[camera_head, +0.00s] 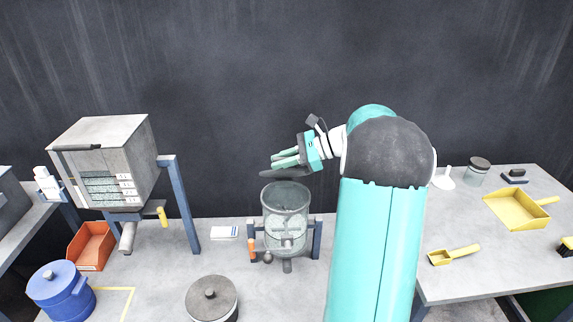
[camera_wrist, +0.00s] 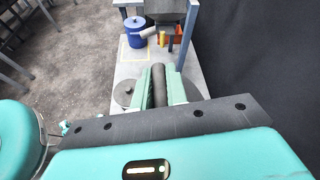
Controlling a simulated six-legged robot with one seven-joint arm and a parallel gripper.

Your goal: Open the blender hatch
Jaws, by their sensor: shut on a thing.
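The blender (camera_head: 286,215) is a clear upright cylinder on a blue stand, at the back middle of the table in the head view. Its top shows as an open rim. A dark flat hatch (camera_head: 284,174) sits above the rim, seen nearly edge-on; I cannot tell whether it is joined to the blender. My gripper (camera_head: 279,159) is just above the hatch, pointing left. In the wrist view my gripper (camera_wrist: 159,90) is shut on a dark grey cylindrical handle (camera_wrist: 158,82) between its green fingers. Where the handle meets the hatch is hidden.
A grey box machine (camera_head: 105,160) with blue legs stands left. A blue lidded pot (camera_head: 62,292), an orange bin (camera_head: 91,247) and a grey-lidded pot (camera_head: 212,298) are nearby. The right table holds a yellow dustpan (camera_head: 515,209) and scoop (camera_head: 453,255). A dark wall is behind.

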